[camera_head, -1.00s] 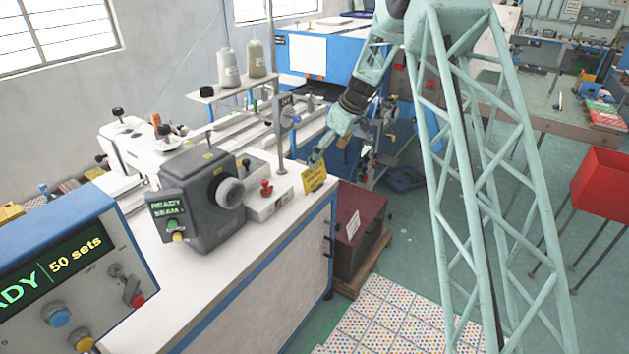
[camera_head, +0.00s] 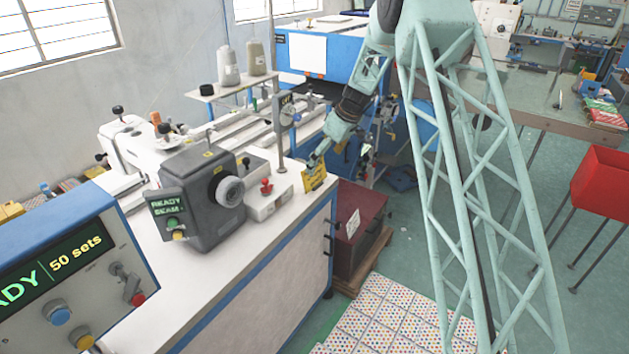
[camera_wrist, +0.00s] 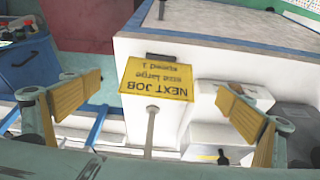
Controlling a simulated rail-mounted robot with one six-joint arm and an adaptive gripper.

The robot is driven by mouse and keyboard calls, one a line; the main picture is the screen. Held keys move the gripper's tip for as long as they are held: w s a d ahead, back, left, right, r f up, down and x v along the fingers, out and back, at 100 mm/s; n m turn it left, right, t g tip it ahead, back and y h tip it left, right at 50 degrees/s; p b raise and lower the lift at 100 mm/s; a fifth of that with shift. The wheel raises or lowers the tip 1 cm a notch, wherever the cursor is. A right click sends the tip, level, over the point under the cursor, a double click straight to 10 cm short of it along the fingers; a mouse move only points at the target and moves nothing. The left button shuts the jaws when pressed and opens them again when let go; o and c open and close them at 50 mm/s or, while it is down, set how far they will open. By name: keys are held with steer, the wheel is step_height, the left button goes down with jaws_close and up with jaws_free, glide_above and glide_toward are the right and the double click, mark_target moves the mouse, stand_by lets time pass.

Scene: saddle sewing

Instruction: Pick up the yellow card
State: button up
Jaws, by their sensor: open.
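The yellow card (camera_head: 314,178) stands at the far right corner of the white machine table (camera_head: 262,262), beside the grey machine. In the wrist view my gripper (camera_wrist: 160,98) is open, with one finger on each side of the card and clear gaps to both. Neither finger touches the card.
The grey machine (camera_head: 200,195) and a small white box with a red knob (camera_head: 266,187) stand left of the card. A dark red cabinet (camera_head: 360,228) stands below, right of the table. A post (camera_head: 280,135) rises close behind the card.

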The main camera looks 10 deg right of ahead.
mark_target(316, 178)
steer(key=shift+x, duration=2.55)
steer(key=shift+f, duration=0.1)
steer(key=shift+x, duration=2.5)
steer(key=c, duration=0.9)
